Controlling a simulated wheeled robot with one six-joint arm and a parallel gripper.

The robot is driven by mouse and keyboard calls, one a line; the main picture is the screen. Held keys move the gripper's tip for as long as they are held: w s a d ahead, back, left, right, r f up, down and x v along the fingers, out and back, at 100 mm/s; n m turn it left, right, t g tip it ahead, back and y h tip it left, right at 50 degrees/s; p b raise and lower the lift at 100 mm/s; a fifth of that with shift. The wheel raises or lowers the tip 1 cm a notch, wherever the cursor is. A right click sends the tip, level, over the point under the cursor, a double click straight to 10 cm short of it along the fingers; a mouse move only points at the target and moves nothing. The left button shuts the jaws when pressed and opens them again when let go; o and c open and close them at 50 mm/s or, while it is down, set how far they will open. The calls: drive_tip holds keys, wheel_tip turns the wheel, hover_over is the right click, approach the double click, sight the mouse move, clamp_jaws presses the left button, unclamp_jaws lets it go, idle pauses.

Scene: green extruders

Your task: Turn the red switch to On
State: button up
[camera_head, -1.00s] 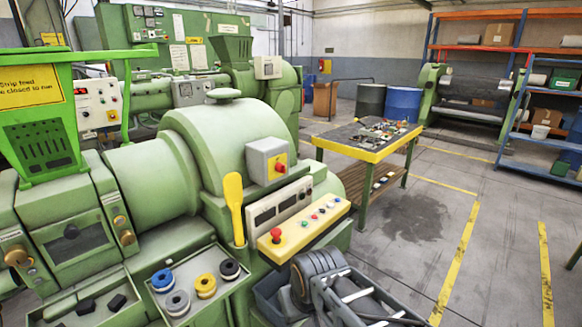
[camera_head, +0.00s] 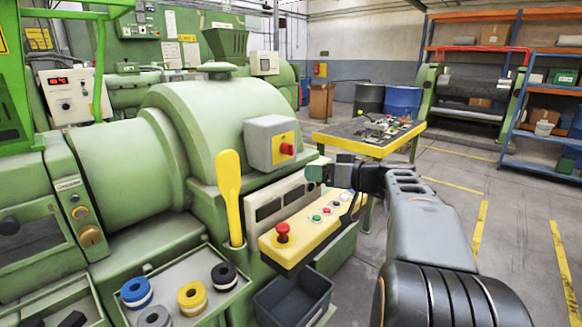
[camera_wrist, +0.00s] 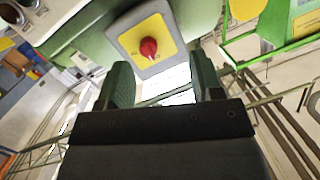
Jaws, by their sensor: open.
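The red switch (camera_head: 287,149) sits on a yellow plate on the side of a grey box (camera_head: 262,141), mounted on the green extruder (camera_head: 215,110). In the wrist view the red switch (camera_wrist: 149,48) is ahead of my gripper (camera_wrist: 165,80), above the gap between its fingers. My gripper is open and empty, and does not touch the switch. In the head view my gripper (camera_head: 314,180) is to the right of and below the switch, its fingers small and partly hidden. The small marks around the switch are too blurred to read.
A yellow control panel (camera_head: 310,222) with a red mushroom button (camera_head: 282,231) lies below the switch. A yellow paddle (camera_head: 229,190) stands left of the box. A tool table (camera_head: 343,142) is behind my arm. Open floor (camera_head: 440,155) lies to the right.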

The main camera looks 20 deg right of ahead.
sight(293, 151)
drive_tip(key=w+d+r+t, duration=0.1)
drive_tip(key=d+r+t, duration=0.1)
drive_tip(key=d, duration=0.2)
drive_tip(key=shift+n, duration=0.3)
drive_tip(key=p+x, duration=0.1)
drive_tip(key=x, duration=1.2)
drive_tip(key=shift+p, duration=0.4)
drive_tip(key=c, duration=0.9)
